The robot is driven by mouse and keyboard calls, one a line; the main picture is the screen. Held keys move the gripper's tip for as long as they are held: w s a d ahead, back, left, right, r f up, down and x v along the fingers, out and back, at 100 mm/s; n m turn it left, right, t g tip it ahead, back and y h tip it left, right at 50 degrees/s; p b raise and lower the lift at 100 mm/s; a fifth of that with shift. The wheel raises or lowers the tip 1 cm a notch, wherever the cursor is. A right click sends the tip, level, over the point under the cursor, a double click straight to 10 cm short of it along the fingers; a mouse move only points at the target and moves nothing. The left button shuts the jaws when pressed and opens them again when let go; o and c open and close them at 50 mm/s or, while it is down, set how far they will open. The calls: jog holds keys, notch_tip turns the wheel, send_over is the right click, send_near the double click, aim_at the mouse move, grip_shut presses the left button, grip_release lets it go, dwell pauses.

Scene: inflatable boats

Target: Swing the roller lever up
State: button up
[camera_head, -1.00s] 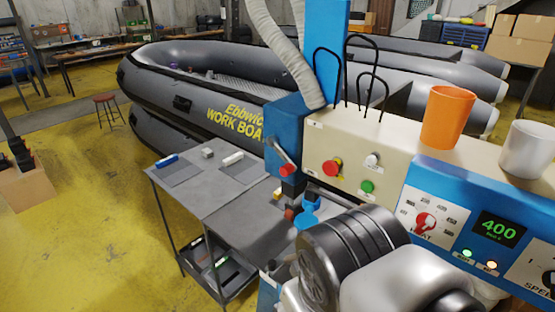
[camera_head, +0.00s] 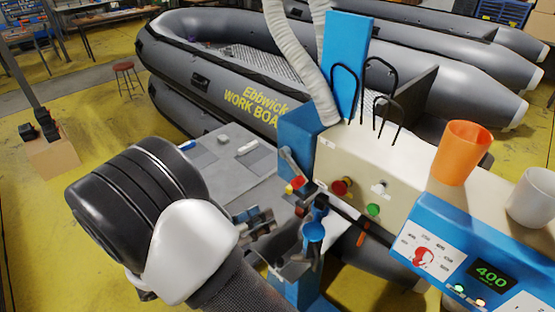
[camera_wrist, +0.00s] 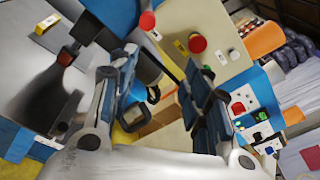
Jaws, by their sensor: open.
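The roller lever (camera_head: 289,164) is a short grey bar with a red end on the blue head of the welding machine. In the head view it slants down to the right. A red ball knob (camera_wrist: 147,20), which looks like its end, shows at the top of the wrist view. My gripper (camera_wrist: 160,78) is open, its two blue-grey fingers wide apart. The knob lies beyond the fingertips, with nothing visibly held between them. In the head view my arm's joint hides part of the scene, and the fingers are hard to separate from machine parts.
The cream control box carries a red button (camera_head: 341,187) and a green button (camera_head: 373,210). An orange cup (camera_head: 461,153) and a white cup (camera_head: 533,197) stand on top. A grey table (camera_head: 222,178) is behind my arm. Grey inflatable boats (camera_head: 215,80) fill the background.

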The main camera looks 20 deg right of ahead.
aim_at(294, 185)
jog(key=w+d+n, duration=0.1)
jog(key=w+d, duration=0.1)
jog(key=d, duration=0.2)
jog(key=w+d+t, duration=0.1)
jog(key=w+d, duration=0.2)
jog(key=d, duration=0.2)
jog(key=w+d+n+t, duration=0.1)
jog(key=w+d, duration=0.1)
jog(key=d, duration=0.3)
jog(key=shift+w+d+f+n+h+p, duration=0.2)
jog(key=shift+w+f+n+h+p, duration=0.1)
jog(key=shift+w+f+p, duration=0.1)
grip_shut()
dwell(0.4)
